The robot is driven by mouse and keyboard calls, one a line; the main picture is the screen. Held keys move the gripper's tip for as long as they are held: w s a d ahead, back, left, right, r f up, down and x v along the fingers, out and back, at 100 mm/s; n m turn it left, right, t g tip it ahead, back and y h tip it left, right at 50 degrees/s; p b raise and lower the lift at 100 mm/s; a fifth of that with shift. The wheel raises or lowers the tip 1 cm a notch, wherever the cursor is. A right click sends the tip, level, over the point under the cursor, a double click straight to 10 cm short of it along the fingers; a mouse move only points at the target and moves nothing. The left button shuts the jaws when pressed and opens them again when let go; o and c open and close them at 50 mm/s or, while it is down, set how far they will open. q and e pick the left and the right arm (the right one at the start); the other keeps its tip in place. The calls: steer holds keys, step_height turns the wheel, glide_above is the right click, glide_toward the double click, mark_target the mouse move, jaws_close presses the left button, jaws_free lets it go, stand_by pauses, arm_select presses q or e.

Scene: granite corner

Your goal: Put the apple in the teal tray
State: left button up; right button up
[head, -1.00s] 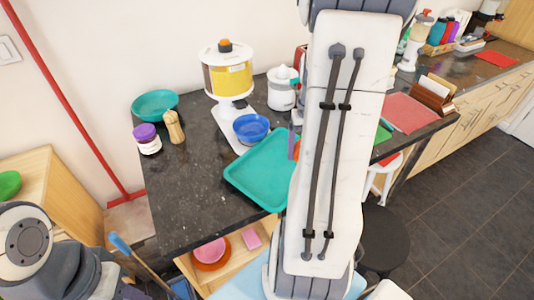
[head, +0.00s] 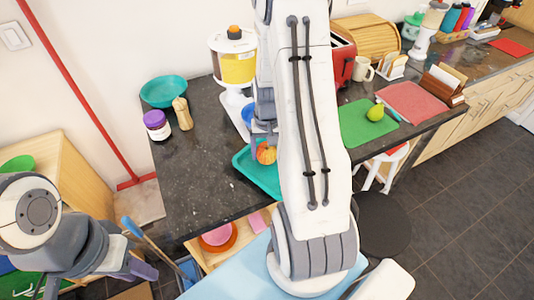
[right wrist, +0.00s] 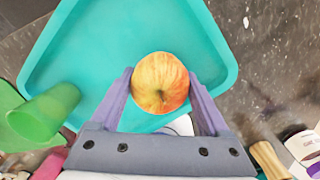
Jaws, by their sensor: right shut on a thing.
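The apple (head: 267,154), yellow and red, shows just left of my right arm in the head view. In the right wrist view the apple (right wrist: 160,88) sits between the two purple fingers of my right gripper (right wrist: 158,78), which is shut on it. The teal tray (head: 252,177) lies on the dark counter, partly hidden by my right arm. In the right wrist view the tray (right wrist: 95,45) is behind the apple; I cannot tell whether they touch. My left gripper (head: 142,269) is low at the left, away from the counter, its fingers partly hidden.
A green cup (right wrist: 45,112) is beside the tray in the right wrist view. A pear (head: 375,113) lies on a green board (head: 362,128). The counter's front left is clear.

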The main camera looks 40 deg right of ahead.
steer(key=shift+f, duration=0.85)
steer(key=shift+f, duration=0.2)
steer(key=o, duration=1.3)
steer(key=shift+r, duration=0.15)
